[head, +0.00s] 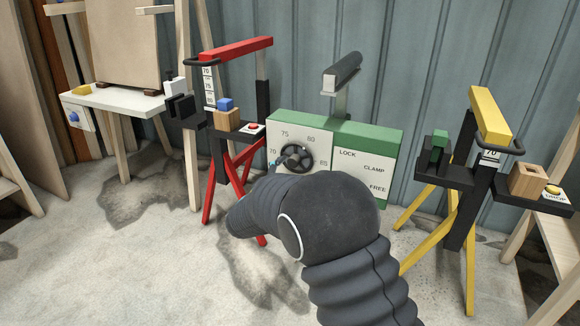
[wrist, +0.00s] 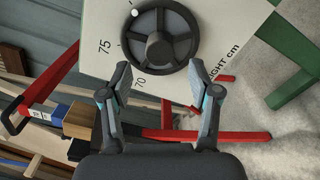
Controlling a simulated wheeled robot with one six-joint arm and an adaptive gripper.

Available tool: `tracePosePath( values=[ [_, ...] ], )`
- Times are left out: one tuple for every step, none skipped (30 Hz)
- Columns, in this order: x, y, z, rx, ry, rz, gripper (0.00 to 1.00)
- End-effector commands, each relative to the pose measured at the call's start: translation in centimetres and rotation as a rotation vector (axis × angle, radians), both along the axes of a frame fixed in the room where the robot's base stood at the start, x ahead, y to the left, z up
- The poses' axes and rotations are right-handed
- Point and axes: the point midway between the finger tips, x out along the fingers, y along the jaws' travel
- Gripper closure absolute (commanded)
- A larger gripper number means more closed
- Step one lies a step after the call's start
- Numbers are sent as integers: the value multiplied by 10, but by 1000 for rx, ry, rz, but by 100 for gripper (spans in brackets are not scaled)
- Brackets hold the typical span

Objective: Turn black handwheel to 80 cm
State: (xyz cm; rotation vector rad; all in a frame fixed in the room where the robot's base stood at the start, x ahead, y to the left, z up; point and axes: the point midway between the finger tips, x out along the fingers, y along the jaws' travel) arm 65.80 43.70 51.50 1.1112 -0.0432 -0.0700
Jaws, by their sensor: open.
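The black handwheel (head: 295,157) is on the white face of a green-topped box (head: 367,134), with 70, 75, 80 and 85 printed around it. In the wrist view the handwheel (wrist: 158,40) shows its hub, spokes and a white dot at its upper left rim. The dot lies past the 75, away from the 70; the 80 is out of that view. My gripper (wrist: 168,85) is open and empty, its two fingers apart just below the wheel in the picture. In the head view my arm hides most of the gripper.
A red stand (head: 236,49) with a blue-topped wooden block is left of the box. A yellow stand (head: 490,115) with a wooden block is at the right. The box's right side reads LOCK, CLAMP, FREE. A white table (head: 125,98) stands at the far left. Bare floor lies in front.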

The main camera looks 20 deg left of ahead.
Motion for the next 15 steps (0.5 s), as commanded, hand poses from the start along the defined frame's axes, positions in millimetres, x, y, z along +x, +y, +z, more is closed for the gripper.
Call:
tracePosePath(
  values=[
    [-12,2,1,0,0,3,38],
    [-18,2,0,0,0,2,38],
    [-25,3,0,0,1,2,38],
    [-31,3,0,-1,1,3,38],
    [-36,4,0,-1,0,2,38],
    [-42,3,1,-1,0,1,38],
    [-47,4,0,-1,1,1,38],
    [-51,4,0,-1,1,2,38],
    [-56,5,0,0,0,1,38],
    [-59,5,0,0,0,1,38],
    [-62,5,0,0,0,0,38],
    [-65,5,0,0,0,0,38],
    [-67,5,0,0,0,0,38],
    [-68,5,0,0,0,0,38],
    [-69,5,0,1,0,0,38]
  ],
)
